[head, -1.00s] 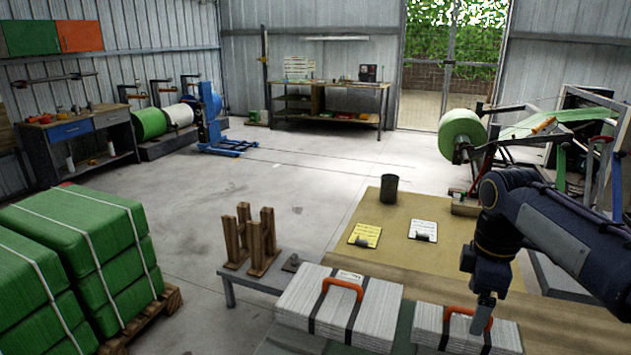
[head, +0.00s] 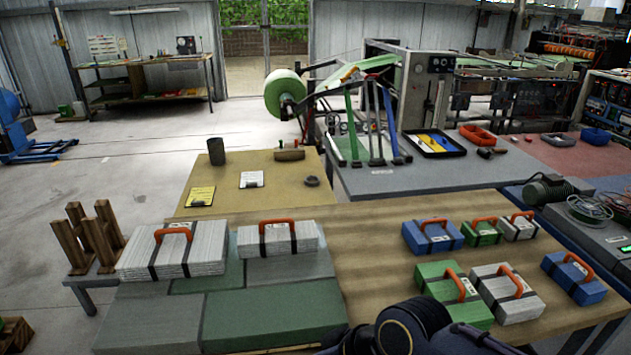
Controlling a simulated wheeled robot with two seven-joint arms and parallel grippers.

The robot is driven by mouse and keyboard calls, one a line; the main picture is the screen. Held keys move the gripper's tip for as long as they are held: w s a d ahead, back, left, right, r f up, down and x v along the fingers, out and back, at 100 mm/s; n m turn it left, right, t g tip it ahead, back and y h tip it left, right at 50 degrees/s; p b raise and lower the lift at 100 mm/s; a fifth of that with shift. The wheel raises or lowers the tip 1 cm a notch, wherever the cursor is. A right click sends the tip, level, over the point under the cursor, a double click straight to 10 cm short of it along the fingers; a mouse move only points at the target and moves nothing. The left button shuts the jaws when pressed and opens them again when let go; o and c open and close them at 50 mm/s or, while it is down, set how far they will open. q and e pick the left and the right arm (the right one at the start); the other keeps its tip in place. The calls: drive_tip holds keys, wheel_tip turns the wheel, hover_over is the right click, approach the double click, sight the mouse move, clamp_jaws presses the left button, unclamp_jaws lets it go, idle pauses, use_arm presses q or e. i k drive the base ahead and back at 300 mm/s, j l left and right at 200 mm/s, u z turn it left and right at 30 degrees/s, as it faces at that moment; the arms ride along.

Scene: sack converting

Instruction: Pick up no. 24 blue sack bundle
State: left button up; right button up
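Two blue sack bundles with orange handles and dark straps are on the wooden table. One blue bundle (head: 418,243) is at the back left of the small bundles. The other blue bundle (head: 588,293) is at the far right. Each has a pale label, but its number is too small to read, so I cannot tell which is no. 24. A dark part of my arm shows at the bottom edge, in front of the small bundles. Neither gripper shows in the head view.
Green bundles (head: 436,274) (head: 482,240) and white bundles (head: 519,310) (head: 521,232) sit close around the blue ones. Larger white bundles (head: 205,240) (head: 298,240) lie on grey-green stacks at left. A grey machine table (head: 420,180) stands behind. Bare wood (head: 365,250) lies left of the small bundles.

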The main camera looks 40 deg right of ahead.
sight(580, 283)
drive_tip(key=z, duration=2.9)
drive_tip(key=i+l, duration=0.2)
drive_tip(key=i+l+u, duration=0.35)
drive_tip(key=l, duration=0.25)
drive_tip(key=i+l+u, duration=0.35)
drive_tip(key=l, duration=0.35)
drive_tip(key=i+u, duration=0.1)
drive_tip(key=u, duration=1)
